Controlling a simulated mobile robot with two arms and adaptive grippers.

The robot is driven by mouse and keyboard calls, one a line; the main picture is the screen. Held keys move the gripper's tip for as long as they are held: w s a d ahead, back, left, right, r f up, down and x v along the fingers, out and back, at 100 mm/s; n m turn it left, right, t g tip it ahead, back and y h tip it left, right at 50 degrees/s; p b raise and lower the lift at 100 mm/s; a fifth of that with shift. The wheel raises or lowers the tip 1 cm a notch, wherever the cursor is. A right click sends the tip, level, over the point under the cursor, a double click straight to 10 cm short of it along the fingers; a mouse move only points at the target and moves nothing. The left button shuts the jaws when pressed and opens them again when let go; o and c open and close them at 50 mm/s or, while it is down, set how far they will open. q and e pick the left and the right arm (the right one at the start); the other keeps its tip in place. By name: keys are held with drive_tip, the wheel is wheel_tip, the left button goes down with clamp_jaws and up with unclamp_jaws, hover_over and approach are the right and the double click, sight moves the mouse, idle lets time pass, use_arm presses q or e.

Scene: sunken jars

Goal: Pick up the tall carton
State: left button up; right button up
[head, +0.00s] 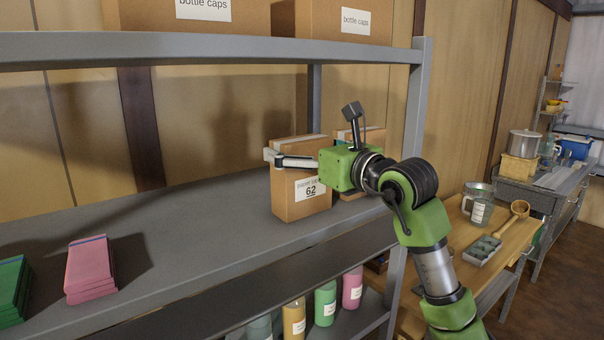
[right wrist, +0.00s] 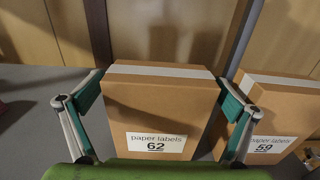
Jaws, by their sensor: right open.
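A brown carton (head: 290,205) labelled "paper labels 62" stands upright on the grey shelf. It fills the middle of the right wrist view (right wrist: 160,105). A second brown carton (head: 374,136) stands close to its right, partly hidden by my arm; its label reads 59 in the right wrist view (right wrist: 285,105). My right gripper (head: 284,160) is at the upper part of carton 62. In the right wrist view its two fingers are spread (right wrist: 160,85), one at each side of that carton. Whether they touch it cannot be told. My left gripper is not in view.
An upper shelf (head: 200,50) with boxes marked "bottle caps" hangs over the cartons. A grey post (head: 415,110) stands right of them. Pink (head: 90,268) and green (head: 12,290) stacks lie at the left; the shelf between is clear. Bottles (head: 325,303) stand below.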

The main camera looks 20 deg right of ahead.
drive_tip(key=c, duration=1.6)
drive_tip(key=shift+r, duration=0.1)
drive_tip(key=shift+c, duration=0.9)
drive_tip(key=shift+r, duration=0.15)
